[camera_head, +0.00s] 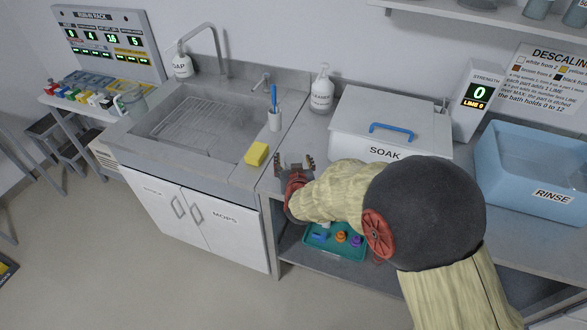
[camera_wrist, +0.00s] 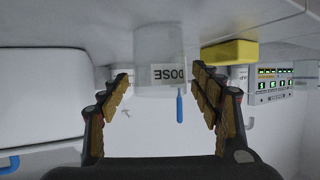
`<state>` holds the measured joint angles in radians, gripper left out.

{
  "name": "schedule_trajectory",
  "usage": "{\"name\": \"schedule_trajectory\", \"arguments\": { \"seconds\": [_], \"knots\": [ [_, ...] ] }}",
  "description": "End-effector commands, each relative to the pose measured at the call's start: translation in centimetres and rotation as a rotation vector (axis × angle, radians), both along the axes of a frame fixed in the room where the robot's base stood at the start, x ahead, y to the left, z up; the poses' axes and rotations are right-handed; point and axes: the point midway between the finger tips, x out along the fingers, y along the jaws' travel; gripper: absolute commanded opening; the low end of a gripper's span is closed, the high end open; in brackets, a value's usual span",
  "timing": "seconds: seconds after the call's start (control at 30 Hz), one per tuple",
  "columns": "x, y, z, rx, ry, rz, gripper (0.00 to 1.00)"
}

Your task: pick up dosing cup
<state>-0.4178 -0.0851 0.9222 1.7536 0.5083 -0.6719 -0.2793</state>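The dosing cup (camera_wrist: 150,50) is a clear cup with a white DOSE label, in the upper middle of the wrist view. That view is upside down, so the cup appears to hang from the grey counter. My gripper (camera_wrist: 161,80) is open, with one finger on each side of the cup's line and a visible gap on both sides. I cannot tell how far the cup reaches in between the fingertips. In the head view my gripper (camera_head: 295,164) is low over the counter's front part, left of the SOAK tank. I cannot make out the cup there.
A yellow sponge (camera_head: 256,154) lies left of my gripper, by the sink (camera_head: 165,105). A holder with a blue brush (camera_head: 275,119) and a soap bottle (camera_head: 322,92) stand behind. The white SOAK tank (camera_head: 350,115) is close on the right. A teal tray (camera_head: 320,252) sits on the shelf below.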

Motion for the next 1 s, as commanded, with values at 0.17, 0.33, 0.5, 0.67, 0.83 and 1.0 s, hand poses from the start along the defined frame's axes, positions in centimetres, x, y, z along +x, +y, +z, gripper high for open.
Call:
{"name": "schedule_trajectory", "arguments": {
  "seconds": [0.17, 0.33, 0.5, 0.67, 0.83, 1.0],
  "knots": [
    [-0.02, 0.00, 0.00, 0.000, 0.000, 0.000, 0.53],
    [-0.03, -0.01, -0.01, 0.000, 0.000, 0.000, 0.43],
    [-0.03, -0.01, -0.02, 0.000, 0.000, 0.000, 0.34],
    [-0.03, -0.01, -0.03, 0.000, 0.001, 0.000, 0.25],
    [-0.03, -0.01, -0.02, 0.000, 0.000, 0.000, 0.20],
    [-0.02, -0.01, 0.10, 0.000, 0.000, 0.000, 0.20]
  ]
}}
